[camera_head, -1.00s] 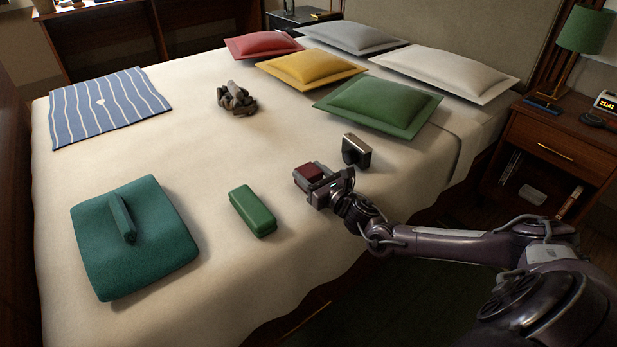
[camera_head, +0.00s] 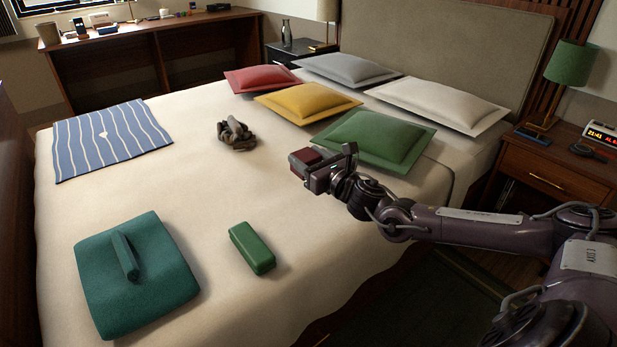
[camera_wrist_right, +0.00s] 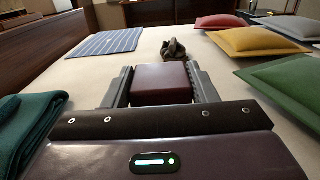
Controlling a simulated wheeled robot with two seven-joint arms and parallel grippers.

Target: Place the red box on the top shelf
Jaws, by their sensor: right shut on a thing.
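The red box (camera_head: 308,156) is dark red and small. It sits between the fingers of my right gripper (camera_head: 312,167), which is shut on it and holds it above the bed. In the right wrist view the box (camera_wrist_right: 161,83) fills the space between both grey fingers, with its top face showing. My left gripper is in no view. I cannot pick out a top shelf in these frames.
The bed (camera_head: 200,190) holds a green case (camera_head: 252,248), a teal folded item (camera_head: 150,275), a striped cloth (camera_head: 110,138), a dark bundle (camera_head: 236,135) and several pillows. A nightstand (camera_head: 555,165) stands at right, a wooden desk (camera_head: 150,40) at the back left.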

